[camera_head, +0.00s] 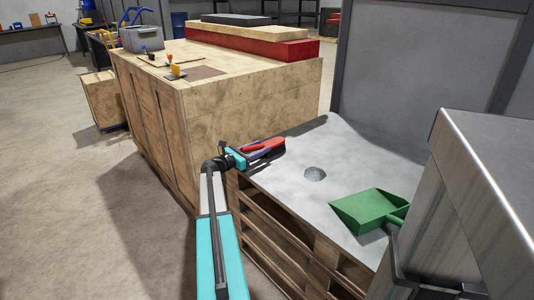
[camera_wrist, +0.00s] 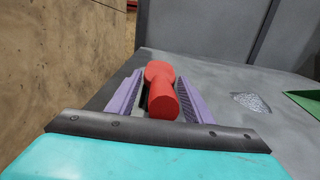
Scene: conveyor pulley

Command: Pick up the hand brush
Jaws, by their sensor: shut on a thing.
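The hand brush (camera_head: 265,147) is red with dark bristles under it. It is at the left edge of a grey-topped pallet stand, in the head view. My gripper (camera_head: 248,157), with purple fingers, is shut on its handle. In the wrist view the red brush (camera_wrist: 161,88) lies between the two purple fingers of my gripper (camera_wrist: 160,95), its handle end toward the camera. Whether the brush touches the grey surface cannot be told.
A green dustpan (camera_head: 365,210) lies on the grey top (camera_head: 290,185) to the right, and a small pile of grey debris (camera_head: 315,174) lies between. A large wooden crate (camera_head: 250,100) stands behind at the left. A metal-edged grey block (camera_head: 480,170) is at the right.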

